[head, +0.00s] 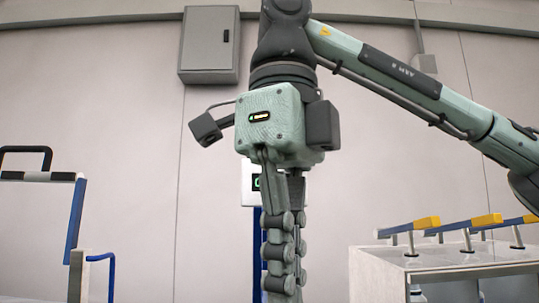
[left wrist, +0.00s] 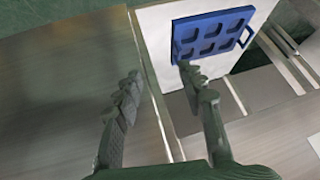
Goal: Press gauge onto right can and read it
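In the head view my right gripper (head: 284,282) hangs pointing down near the middle, its arm coming in from the right. Its fingers overlap from this side, so I cannot tell whether they are open or shut, and no held object shows. In the left wrist view my left gripper (left wrist: 160,75) is open, with nothing between its fingers. I cannot make out the gauge or the right can in either view.
A pale cabinet (head: 372,275) with blue-and-yellow handles stands at right, a blue-framed fixture (head: 75,215) at left. A blue compartment tray (left wrist: 212,35) lies beyond my left gripper.

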